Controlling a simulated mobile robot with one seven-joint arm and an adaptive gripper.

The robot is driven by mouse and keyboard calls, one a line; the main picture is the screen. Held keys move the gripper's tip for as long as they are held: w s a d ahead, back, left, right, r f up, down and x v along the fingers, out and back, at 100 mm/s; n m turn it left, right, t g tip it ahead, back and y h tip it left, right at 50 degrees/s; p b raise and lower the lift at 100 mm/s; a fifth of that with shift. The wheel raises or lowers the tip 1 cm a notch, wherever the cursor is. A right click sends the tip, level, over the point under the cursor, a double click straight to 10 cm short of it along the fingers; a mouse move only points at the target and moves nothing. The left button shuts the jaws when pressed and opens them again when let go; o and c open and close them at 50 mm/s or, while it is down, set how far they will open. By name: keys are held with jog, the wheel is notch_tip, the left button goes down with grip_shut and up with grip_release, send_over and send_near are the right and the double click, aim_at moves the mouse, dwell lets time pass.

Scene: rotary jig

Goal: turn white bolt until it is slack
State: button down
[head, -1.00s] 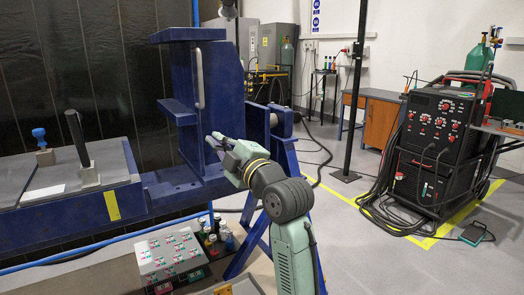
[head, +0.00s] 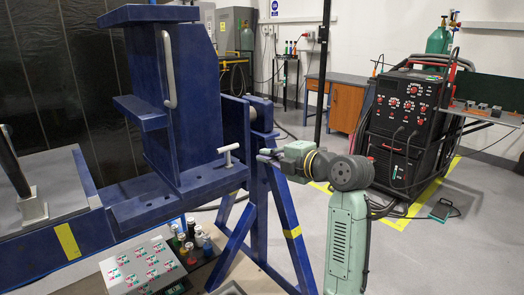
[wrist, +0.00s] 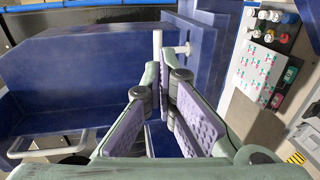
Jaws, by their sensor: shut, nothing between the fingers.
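The white bolt (head: 228,154) is a T-shaped handle on the lower front of the blue jig (head: 185,110), at the jig's right side. It also shows in the wrist view (wrist: 158,45), just beyond the fingertips, with its stem running right to a small round flange on blue metal. My gripper (head: 262,156) is to the right of the bolt in the head view, with a gap between them. The fingers, with lilac pads, come together at the tips in the wrist view (wrist: 165,65) and hold nothing. The bolt's crossbar is partly hidden by the fingertips there.
A white bar handle (head: 168,70) is on the jig's upright. A control box (head: 143,266) with several buttons and small bottles (head: 192,240) stands below. Blue slanted legs (head: 287,215) stand under the jig near my arm. A welding machine (head: 405,120) is at right.

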jog(key=p, duration=0.4)
send_near(236, 147)
jog(key=x, duration=0.5)
jog(key=shift+w+a, duration=0.15)
jog(key=shift+w, duration=0.05)
jog(key=shift+w+a+f, duration=0.3)
jog(key=shift+w+a, duration=0.1)
jog(key=shift+w, duration=0.2)
jog(key=shift+w+d+n+g+y+b, duration=0.1)
jog(key=shift+w+n+g+y+b, duration=0.1)
jog(key=shift+n+g+y+b, duration=0.5)
jog(key=shift+w+d+n+g+y+b, duration=0.1)
jog(key=shift+w+n+g+y+b, duration=0.1)
jog(key=shift+n+g+y+b, duration=0.5)
